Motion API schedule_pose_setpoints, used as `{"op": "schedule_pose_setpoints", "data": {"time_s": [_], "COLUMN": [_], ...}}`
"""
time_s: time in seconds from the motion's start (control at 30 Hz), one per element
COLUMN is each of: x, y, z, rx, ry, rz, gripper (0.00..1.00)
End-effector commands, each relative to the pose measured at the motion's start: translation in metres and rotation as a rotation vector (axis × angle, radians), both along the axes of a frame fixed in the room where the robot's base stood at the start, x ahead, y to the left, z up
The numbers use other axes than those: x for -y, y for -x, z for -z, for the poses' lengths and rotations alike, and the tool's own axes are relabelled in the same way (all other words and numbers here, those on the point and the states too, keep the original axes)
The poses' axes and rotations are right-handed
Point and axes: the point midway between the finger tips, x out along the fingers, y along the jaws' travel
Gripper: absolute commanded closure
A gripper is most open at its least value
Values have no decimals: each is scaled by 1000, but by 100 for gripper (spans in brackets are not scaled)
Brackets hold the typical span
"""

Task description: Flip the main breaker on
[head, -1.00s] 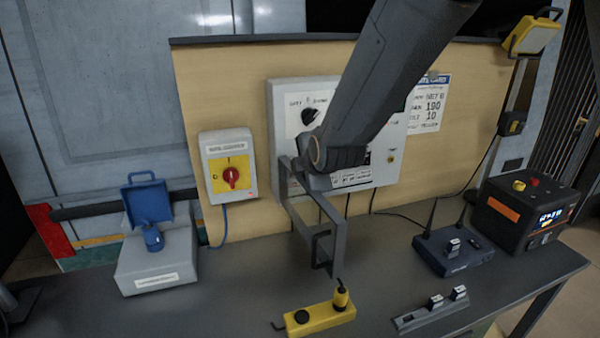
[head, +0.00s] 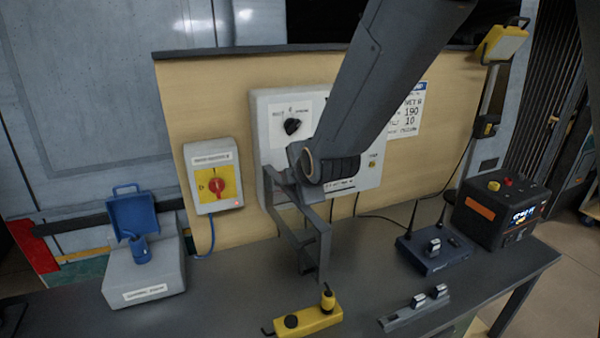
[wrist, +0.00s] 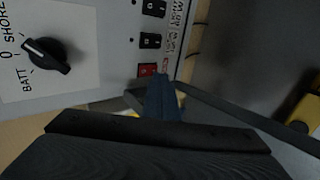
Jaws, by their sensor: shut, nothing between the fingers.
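A grey control panel (head: 264,125) is mounted on the tan board, partly hidden behind my arm. In the wrist view, its lower part (wrist: 112,62) shows a red rocker switch (wrist: 147,70) below two black rockers; I cannot read its label or tell its position. A black rotary knob (wrist: 46,55) is marked SHORE, 0 and BATT; it also shows in the head view (head: 292,126). My gripper (wrist: 163,92) is shut and empty, its tips close to the red rocker. I cannot tell whether they touch it.
A box with a red rotary knob on a yellow plate (head: 216,187) is left of the panel. The bench holds a grey box with an open blue lid (head: 145,280), a yellow block (head: 310,321), a blue radio unit (head: 437,258) and a black box (head: 500,228).

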Motion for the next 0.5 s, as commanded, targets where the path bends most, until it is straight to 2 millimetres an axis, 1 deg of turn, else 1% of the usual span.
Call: {"op": "schedule_pose_setpoints", "data": {"time_s": [0.03, 0.3, 0.5], "x": [2, 21, 30], "y": [5, 28, 46], "z": [-6, -29, -48], "rx": [2, -2, -4], "ry": [-1, 1, 1], "rz": [-1, 11, 12], "gripper": [100, 100, 100]}}
